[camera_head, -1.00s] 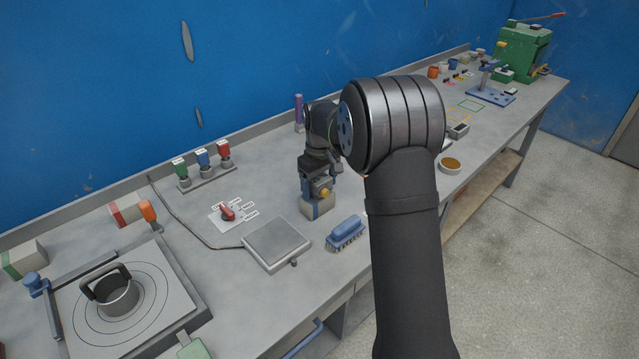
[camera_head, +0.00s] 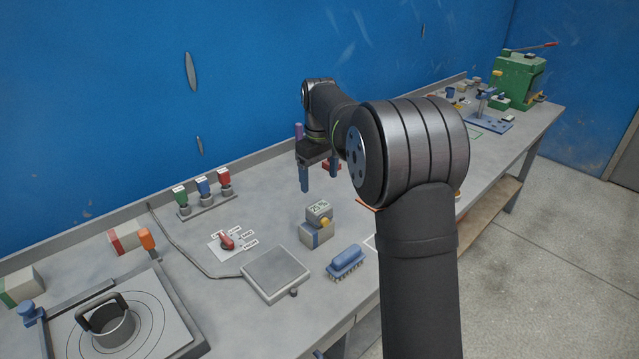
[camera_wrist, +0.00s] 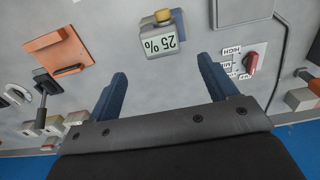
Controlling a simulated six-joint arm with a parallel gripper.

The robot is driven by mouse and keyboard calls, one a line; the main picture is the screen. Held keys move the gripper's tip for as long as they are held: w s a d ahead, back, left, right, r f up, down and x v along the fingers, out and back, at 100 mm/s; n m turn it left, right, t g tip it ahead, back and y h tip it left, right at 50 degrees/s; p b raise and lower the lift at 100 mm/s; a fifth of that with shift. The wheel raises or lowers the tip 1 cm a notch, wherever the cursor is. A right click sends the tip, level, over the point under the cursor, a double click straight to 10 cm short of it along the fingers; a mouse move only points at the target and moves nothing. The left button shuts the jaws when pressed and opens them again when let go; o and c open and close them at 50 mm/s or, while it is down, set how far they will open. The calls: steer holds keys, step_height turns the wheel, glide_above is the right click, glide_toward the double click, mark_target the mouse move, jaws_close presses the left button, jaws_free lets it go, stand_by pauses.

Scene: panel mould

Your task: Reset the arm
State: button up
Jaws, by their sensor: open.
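My gripper (camera_head: 319,178) is raised above the workbench (camera_head: 262,218), its two blue fingers spread with nothing between them. In the wrist view my gripper (camera_wrist: 163,92) also shows wide open and empty. A grey block with a "25 %" label and a yellow knob (camera_head: 317,226) stands on the bench below and in front of the fingers, apart from them. The same labelled block shows in the wrist view (camera_wrist: 160,40), beyond the fingertips. My arm hides part of the bench to the right.
A blue brush (camera_head: 345,261) and a square plate (camera_head: 276,272) lie near the block. A red selector switch (camera_head: 227,241) and several coloured knobs (camera_head: 203,188) sit to the left. A lidded pot (camera_head: 104,322) is at front left; a green machine (camera_head: 520,78) is at the far right.

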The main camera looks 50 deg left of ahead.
mark_target(319, 207)
step_height(319, 207, down, 12)
steer(key=shift+r, duration=1.65)
